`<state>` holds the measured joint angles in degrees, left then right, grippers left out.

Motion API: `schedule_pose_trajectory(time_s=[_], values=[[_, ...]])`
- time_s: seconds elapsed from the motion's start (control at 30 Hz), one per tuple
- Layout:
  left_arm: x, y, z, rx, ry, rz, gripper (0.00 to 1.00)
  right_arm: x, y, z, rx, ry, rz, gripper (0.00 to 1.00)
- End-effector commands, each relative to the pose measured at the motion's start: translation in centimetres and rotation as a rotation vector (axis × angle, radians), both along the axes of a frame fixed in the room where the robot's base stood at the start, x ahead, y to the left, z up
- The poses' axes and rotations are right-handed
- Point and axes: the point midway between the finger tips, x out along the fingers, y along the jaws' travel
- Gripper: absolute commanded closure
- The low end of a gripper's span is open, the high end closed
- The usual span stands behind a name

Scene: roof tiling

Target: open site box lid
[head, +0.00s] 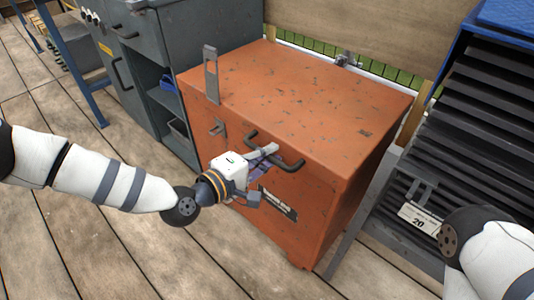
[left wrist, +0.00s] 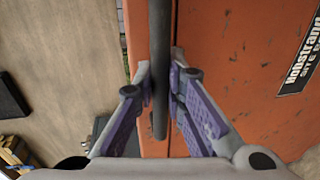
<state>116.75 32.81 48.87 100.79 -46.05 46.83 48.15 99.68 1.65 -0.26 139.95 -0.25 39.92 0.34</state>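The orange site box (head: 300,215) stands in the middle of the head view, its scuffed lid (head: 300,90) down flat on top. A dark bar handle (head: 291,166) sticks out at the front, just below the lid's edge. My left gripper (head: 268,151) is at this handle. In the left wrist view, the bar (left wrist: 159,50) runs between its two purple-grey fingers (left wrist: 159,95), which are closed in close on both sides of it. The exact finger contact is hard to see. My right gripper is out of view; only part of that arm shows at the lower right.
A grey upright bracket (head: 211,75) stands at the lid's left edge, with a small grey catch (head: 217,128) below. A grey cabinet (head: 165,60) stands on the left, a rack of dark tiles (head: 480,120) on the right. The plank floor (head: 130,240) in front is clear.

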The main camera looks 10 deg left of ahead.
Motion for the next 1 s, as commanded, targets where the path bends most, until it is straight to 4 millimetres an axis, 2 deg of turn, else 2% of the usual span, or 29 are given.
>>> schedule_pose_trajectory(time_s=[0.23,0.37,0.47,0.7,0.8,1.0], values=[[0.0,0.0,0.3,0.002,0.001,0.0,1.0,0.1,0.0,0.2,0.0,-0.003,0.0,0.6],[0.2,0.0,2.0,0.016,0.015,0.0,1.0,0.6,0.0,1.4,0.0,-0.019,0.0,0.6],[0.4,-0.2,4.6,0.041,0.042,-0.001,1.0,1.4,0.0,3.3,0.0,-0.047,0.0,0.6],[1.8,-1.2,13.0,0.141,0.158,-0.001,1.0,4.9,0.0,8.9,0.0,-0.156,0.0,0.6],[2.5,-1.7,15.3,0.148,0.177,0.0,1.0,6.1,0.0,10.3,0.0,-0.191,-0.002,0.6],[4.3,-3.1,19.5,0.147,0.186,0.0,1.0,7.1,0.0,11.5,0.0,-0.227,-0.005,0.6]])
